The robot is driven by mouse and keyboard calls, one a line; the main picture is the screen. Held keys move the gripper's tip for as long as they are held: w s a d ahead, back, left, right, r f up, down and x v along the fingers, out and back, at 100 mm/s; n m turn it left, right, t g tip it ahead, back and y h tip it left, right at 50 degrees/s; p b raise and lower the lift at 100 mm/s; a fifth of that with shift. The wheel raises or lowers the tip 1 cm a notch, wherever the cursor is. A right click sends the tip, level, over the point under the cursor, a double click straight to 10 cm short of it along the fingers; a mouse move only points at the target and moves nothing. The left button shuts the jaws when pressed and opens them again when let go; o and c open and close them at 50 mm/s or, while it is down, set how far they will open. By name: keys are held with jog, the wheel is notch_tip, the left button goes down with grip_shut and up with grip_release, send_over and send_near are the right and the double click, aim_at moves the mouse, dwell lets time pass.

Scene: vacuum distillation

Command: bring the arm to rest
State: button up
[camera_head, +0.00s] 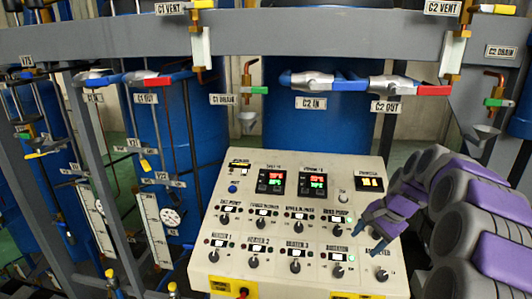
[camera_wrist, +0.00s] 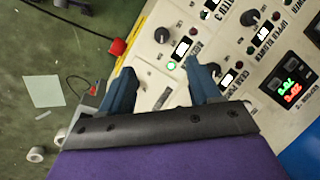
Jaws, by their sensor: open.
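My gripper (camera_head: 372,235) is at the right side of the control panel in the head view, at the end of my grey and purple arm. In the wrist view its two blue-grey fingers (camera_wrist: 162,78) stand apart with nothing between them. The beige control panel (camera_head: 265,222) lies beyond the fingertips, with knobs, small displays and lit green lamps. A black knob (camera_head: 381,275) shows just below my gripper in the head view. I cannot tell whether the fingers touch the panel.
Blue tanks (camera_head: 318,120) stand behind a grey frame beam (camera_head: 270,36). Valves with blue handles (camera_head: 350,82) and red handles (camera_head: 434,90) hang from the frame above the panel. In the wrist view, a red object (camera_wrist: 118,46) and a white sheet (camera_wrist: 43,91) are at the left.

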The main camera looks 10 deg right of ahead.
jog(key=s+a+f+n+g+b, duration=0.1)
jog(key=s+a+f+n+b, duration=0.3)
jog(key=s+a, duration=0.45)
jog(key=s+a+f+n+g+b, duration=0.2)
jog(key=s+a+f+n+b, duration=0.15)
jog(key=s+a, duration=0.5)
jog(key=s+a+f+n+h+b, duration=0.1)
jog(key=s+f+n+b, duration=0.1)
jog(key=s+f, duration=0.3)
jog(key=s+a+f+n+g+h+b, duration=0.1)
jog(key=s+f+b, duration=0.4)
jog(key=s, duration=0.9)
jog(key=shift+a+f+n+h, duration=0.35)
jog(key=shift+a+n+h, duration=0.05)
jog(key=shift+a+n, duration=0.35)
